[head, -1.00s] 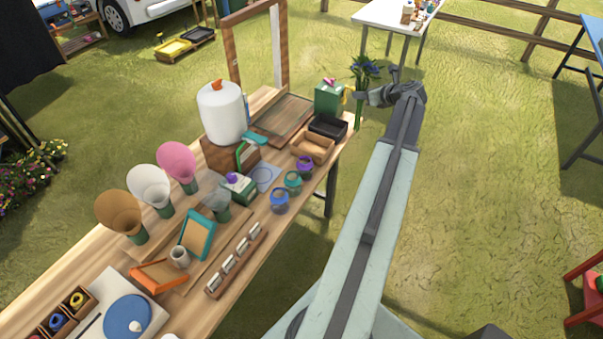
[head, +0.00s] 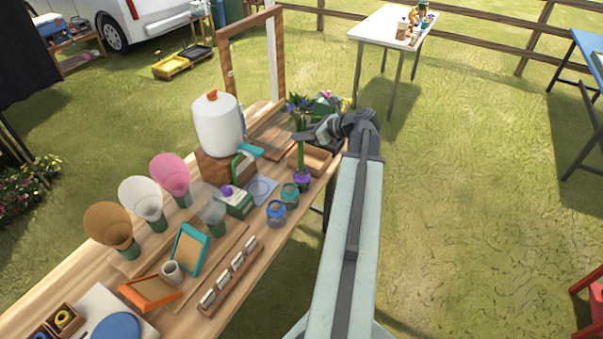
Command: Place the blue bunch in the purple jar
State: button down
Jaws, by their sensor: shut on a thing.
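The blue bunch (head: 299,108) has blue flowers, dark leaves and green stems. My gripper (head: 306,136) is shut on its stems and holds it upright over the table's right part. The purple jar (head: 302,180) stands on the table directly below the bunch. The lower stem ends meet the jar's mouth in the picture; I cannot tell whether they are inside it or just above or in front of it.
A teal jar (head: 289,194) and a blue jar (head: 276,213) stand close to the purple jar. A brown tray (head: 318,160) lies behind it. A white canister (head: 217,124) and a wooden frame (head: 225,75) rise further left. Open grass lies to the right.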

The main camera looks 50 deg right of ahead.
aim_at(301, 154)
notch_tip(301, 154, down, 9)
jog(key=b, duration=0.7)
jog(key=shift+b, duration=0.3)
jog(key=shift+r, duration=0.25)
jog(key=shift+f, duration=0.25)
jog(key=c, duration=1.2)
grip_release()
